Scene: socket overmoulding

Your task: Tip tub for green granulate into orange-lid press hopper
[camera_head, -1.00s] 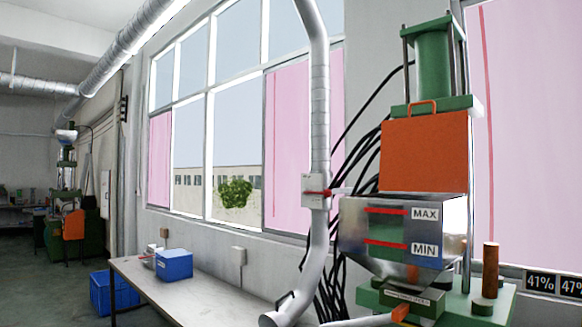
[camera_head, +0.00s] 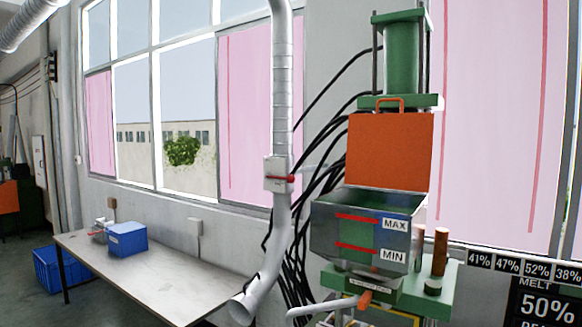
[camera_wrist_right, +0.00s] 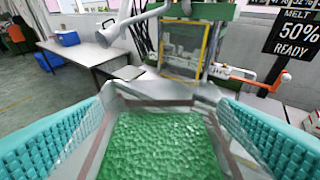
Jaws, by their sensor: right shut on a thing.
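The press hopper (camera_head: 360,232) is a metal bin with red MAX and MIN marks on its front, right of centre in the head view. Its orange lid (camera_head: 388,152) stands open and upright behind the mouth. In the right wrist view, the tub (camera_wrist_right: 155,101) is a clear-walled container of green granulate (camera_wrist_right: 165,148). My right gripper (camera_wrist_right: 160,108) is shut on it, with a teal ribbed pad at each side. The tub and right gripper do not show in the head view. My left gripper is in neither view.
A grey duct pipe (camera_head: 283,100) with a red-handled box runs down left of the hopper, with black cables behind. A table (camera_head: 150,268) with a blue box (camera_head: 127,239) stands at the left. A readout board (camera_head: 545,300) shows 50% at the right.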

